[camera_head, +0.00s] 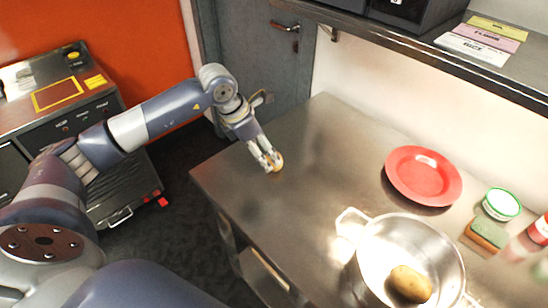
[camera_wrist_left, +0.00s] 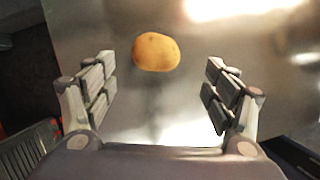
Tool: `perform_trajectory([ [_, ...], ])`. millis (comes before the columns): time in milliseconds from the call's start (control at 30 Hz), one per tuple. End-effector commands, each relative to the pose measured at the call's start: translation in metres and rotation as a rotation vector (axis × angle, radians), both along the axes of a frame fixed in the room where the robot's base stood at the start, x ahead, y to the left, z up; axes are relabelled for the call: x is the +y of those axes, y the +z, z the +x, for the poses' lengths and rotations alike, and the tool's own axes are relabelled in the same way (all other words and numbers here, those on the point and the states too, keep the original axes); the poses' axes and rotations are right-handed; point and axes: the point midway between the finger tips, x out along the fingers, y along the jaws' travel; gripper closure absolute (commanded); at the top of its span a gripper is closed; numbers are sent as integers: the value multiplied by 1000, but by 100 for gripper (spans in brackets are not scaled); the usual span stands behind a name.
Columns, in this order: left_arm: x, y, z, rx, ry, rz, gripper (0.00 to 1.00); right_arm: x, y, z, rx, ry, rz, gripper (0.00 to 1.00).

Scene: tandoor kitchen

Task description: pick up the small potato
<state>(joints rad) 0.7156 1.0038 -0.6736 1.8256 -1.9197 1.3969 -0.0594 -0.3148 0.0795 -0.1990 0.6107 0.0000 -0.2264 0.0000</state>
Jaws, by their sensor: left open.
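The small potato (camera_head: 278,163), yellow-brown and rounded, lies on the metal table near its far left edge. In the left wrist view the potato (camera_wrist_left: 156,51) shows whole, just beyond the fingertips and roughly centred between them. My left gripper (camera_head: 267,161) is right at the potato in the head view and partly covers it. In the left wrist view my left gripper (camera_wrist_left: 163,76) is open, with bare table between its fingers. I cannot tell how high the fingertips are above the table. My right gripper is not in view.
A metal pot (camera_head: 349,219) with another, larger-looking potato (camera_head: 410,283) inside stands at the front right. A red plate (camera_head: 422,173), a green-rimmed tub (camera_head: 502,203) and a sponge (camera_head: 487,233) are to the right. The table (camera_head: 315,185) between gripper and pot is clear.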

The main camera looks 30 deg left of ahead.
Motion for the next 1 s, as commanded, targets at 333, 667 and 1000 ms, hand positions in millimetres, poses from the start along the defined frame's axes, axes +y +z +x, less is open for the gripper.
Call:
perform_trajectory([
  [333, -7, -35, 14, 4, -1, -3, 22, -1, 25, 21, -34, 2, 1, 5],
  [667, -10, -53, 21, -2, -2, -1, 22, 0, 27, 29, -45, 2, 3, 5],
  [1000, -10, -53, 20, 0, -1, -1, 70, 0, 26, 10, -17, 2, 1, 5],
])
